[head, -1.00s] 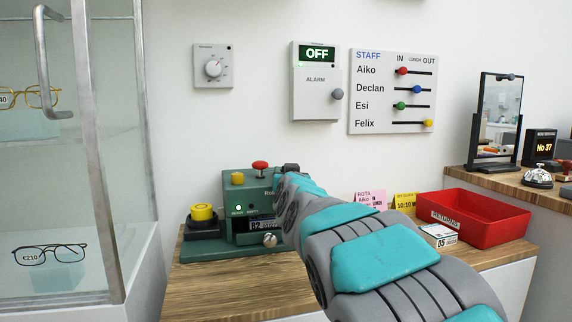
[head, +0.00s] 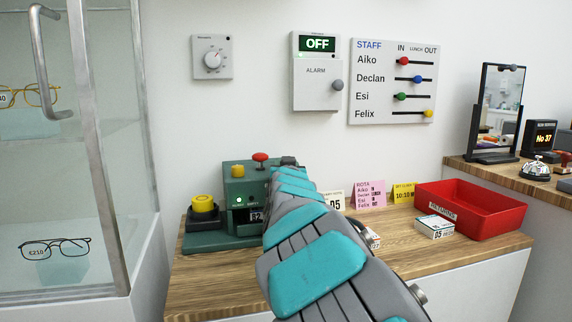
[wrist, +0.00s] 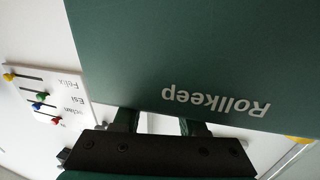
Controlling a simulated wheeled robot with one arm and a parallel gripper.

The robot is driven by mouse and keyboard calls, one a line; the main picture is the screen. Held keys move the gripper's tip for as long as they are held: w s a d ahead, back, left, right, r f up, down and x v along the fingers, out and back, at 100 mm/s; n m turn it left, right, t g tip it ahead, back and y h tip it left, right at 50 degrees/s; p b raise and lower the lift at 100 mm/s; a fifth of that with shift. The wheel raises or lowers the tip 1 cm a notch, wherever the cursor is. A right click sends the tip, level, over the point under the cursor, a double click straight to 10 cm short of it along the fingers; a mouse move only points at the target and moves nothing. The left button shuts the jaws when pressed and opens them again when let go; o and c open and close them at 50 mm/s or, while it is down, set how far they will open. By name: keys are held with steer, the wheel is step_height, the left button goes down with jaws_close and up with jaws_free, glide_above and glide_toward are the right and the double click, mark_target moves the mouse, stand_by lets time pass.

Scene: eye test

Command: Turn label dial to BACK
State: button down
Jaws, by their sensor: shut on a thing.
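The green Rollkeep label machine (head: 246,188) stands on the wooden counter. It has a red knob (head: 260,157) and a yellow knob (head: 237,171) on top. In the wrist view its green face (wrist: 200,50) fills the top, with the name upside down. My gripper (head: 289,161) is at the machine's top right, beside the red knob. In the wrist view my gripper's (wrist: 158,122) fingers go down behind the face's edge, shut on a part I take for the label dial. That part is hidden, so its setting cannot be read. My arm covers the machine's lower right front.
A yellow button (head: 203,203) on a black base is left of the machine. A red tray (head: 490,222), a small box (head: 434,227) and cards (head: 369,193) are to the right. A glass cabinet (head: 140,150) borders the left. The alarm box (head: 316,95) hangs behind.

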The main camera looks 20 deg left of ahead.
steer(key=shift+c, duration=2.4)
jaws_free()
steer(key=shift+s, duration=0.1)
steer(key=shift+s+d+b, duration=0.15)
steer(key=shift+s+b, duration=0.3)
steer(key=shift+s, duration=0.1)
steer(key=b+v, duration=0.2)
steer(key=v, duration=0.4)
steer(key=shift+s, duration=0.25)
steer(key=shift+d, duration=0.15)
